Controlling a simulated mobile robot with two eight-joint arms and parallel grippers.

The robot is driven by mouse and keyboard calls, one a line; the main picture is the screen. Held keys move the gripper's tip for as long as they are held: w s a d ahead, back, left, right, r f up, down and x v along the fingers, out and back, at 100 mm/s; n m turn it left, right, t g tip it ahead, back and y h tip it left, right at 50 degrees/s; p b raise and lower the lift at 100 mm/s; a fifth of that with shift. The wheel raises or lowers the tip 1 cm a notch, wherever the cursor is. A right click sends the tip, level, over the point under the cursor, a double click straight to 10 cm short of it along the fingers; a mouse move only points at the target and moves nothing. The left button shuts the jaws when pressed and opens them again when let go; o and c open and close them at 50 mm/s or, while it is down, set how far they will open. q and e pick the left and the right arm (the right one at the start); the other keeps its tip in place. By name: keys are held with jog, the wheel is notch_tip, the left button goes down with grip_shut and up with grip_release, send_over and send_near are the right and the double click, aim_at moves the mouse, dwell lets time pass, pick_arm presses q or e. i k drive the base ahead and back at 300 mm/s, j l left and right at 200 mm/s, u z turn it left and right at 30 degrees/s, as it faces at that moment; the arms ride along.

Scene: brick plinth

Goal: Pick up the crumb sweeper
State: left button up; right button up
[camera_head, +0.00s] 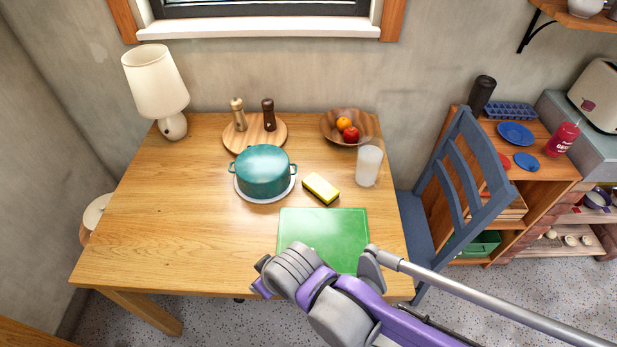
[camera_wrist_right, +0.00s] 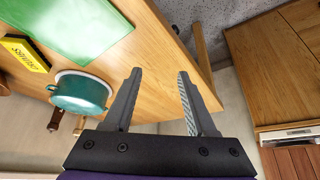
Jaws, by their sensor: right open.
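The crumb sweeper (camera_head: 321,189) is a small yellow and black block lying on the wooden table, between the teal pot and the green board. It also shows at the left edge of the right wrist view (camera_wrist_right: 25,54), with dark lettering on its yellow face. My right gripper (camera_wrist_right: 160,75) is open and empty, over the table's edge and apart from the sweeper. In the head view my right arm reaches in from the lower right over the table's front edge, and its fingers are mostly hidden. My left gripper is not in view.
The teal pot (camera_head: 264,171) stands on a white plate left of the sweeper. The green board (camera_head: 325,232) lies in front. A frosted cup (camera_head: 369,165), a fruit bowl (camera_head: 346,127) and a round board with mills (camera_head: 254,134) stand behind.

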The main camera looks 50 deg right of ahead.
aim_at(321, 189)
jog(key=z, duration=1.8)
jog(key=u, duration=1.15)
jog(key=k+l+u, duration=0.15)
jog(key=l+u, duration=0.2)
jog(key=k+l+u, duration=0.2)
jog(key=l+u, duration=0.15)
jog(key=l, duration=0.15)
